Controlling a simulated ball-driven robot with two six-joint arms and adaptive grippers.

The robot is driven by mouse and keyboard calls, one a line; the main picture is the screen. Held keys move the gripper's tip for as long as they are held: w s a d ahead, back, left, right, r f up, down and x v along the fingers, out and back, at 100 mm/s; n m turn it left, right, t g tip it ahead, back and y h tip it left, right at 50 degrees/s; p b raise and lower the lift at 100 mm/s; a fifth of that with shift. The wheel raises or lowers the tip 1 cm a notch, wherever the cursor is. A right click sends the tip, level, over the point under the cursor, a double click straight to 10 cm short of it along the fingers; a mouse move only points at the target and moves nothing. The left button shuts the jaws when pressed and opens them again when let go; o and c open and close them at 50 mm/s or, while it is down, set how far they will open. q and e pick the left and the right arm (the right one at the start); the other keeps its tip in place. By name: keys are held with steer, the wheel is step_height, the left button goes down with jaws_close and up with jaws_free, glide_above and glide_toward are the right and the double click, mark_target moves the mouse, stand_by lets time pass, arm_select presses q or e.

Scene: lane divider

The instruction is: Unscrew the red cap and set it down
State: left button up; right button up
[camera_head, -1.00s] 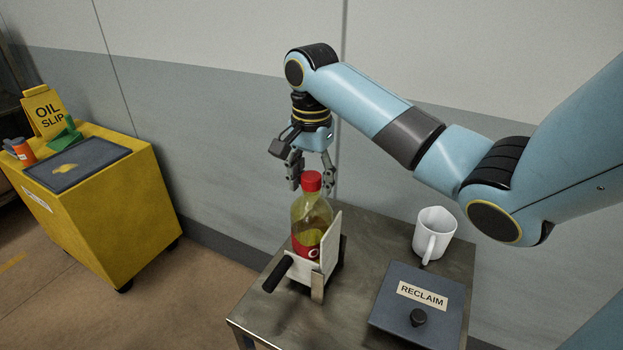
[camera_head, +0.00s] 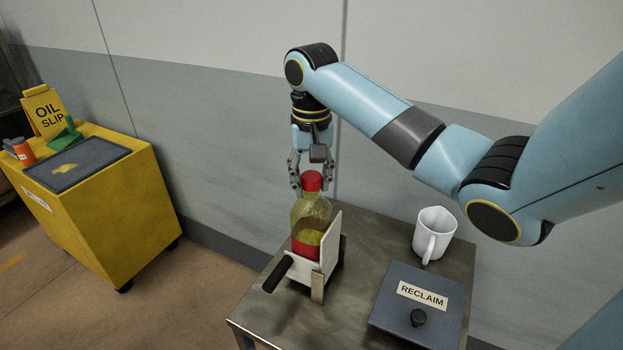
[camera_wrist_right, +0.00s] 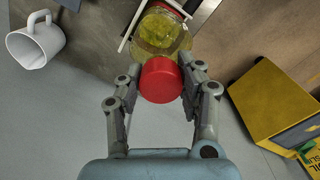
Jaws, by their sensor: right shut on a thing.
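The red cap (camera_head: 312,181) sits on top of a clear bottle (camera_head: 311,216) of yellowish liquid with a red label. The bottle stands upright in a white holder (camera_head: 328,262) with a black handle on the metal table. My right gripper (camera_head: 312,186) points down over the bottle and is shut on the cap, one finger on each side. In the right wrist view the cap (camera_wrist_right: 161,80) lies between the two fingers, with the bottle beyond it. I cannot tell whether the cap is loose on the neck. My left gripper is not in view.
A white mug (camera_head: 434,232) and a dark box labelled RECLAIM (camera_head: 420,300) with a black knob stand to the right on the table. A yellow cart (camera_head: 110,210) with a dark mat and a yellow sign is at the left. The wall is close behind.

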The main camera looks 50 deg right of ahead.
steer(key=n, duration=0.4)
steer(key=shift+n, duration=0.3)
steer(key=o, duration=0.8)
steer(key=m, duration=1.2)
